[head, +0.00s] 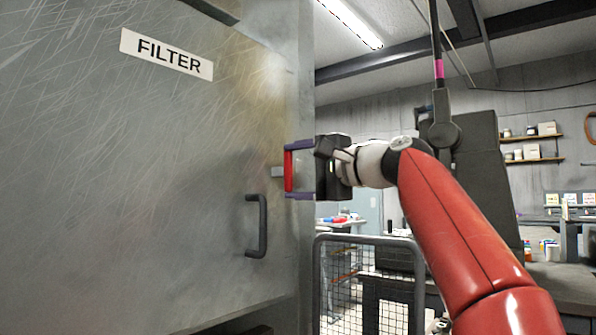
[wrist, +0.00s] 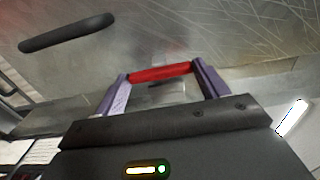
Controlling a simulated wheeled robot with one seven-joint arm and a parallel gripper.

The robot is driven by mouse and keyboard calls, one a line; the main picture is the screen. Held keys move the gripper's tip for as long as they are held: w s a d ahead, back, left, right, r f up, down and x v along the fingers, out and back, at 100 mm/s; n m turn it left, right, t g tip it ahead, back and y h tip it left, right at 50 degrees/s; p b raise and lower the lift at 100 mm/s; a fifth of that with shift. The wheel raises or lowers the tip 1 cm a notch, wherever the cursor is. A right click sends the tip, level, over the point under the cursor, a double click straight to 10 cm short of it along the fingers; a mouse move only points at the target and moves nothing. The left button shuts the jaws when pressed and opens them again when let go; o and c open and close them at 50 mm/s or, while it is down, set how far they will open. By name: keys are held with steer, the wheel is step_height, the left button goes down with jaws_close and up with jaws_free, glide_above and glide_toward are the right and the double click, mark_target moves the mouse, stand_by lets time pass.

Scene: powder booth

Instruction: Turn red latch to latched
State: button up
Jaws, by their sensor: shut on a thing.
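The red latch (head: 288,171) is a short red bar at the right edge of the grey filter door (head: 150,190), and it stands upright in the head view. My gripper (head: 289,170) has its two purple fingers at the bar's upper and lower ends, shut on it lengthwise. In the wrist view the red latch (wrist: 160,73) spans between the two purple fingers of my gripper (wrist: 161,80). A small grey mount shows just left of the bar in the head view. The door looks closed against its frame.
A dark door handle (head: 262,226) sits below and left of the latch; it also shows in the wrist view (wrist: 67,32). A white FILTER label (head: 167,54) is high on the door. A mesh barrier (head: 368,285) stands below my arm. Shelves (head: 530,158) are at the back right.

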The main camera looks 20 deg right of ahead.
stand_by(0.5)
steer(key=o, duration=1)
steer(key=b+v, duration=0.3)
steer(key=v, duration=0.4)
steer(key=shift+s+d, duration=0.25)
steer(key=shift+s, duration=0.05)
steer(key=shift+d, duration=0.1)
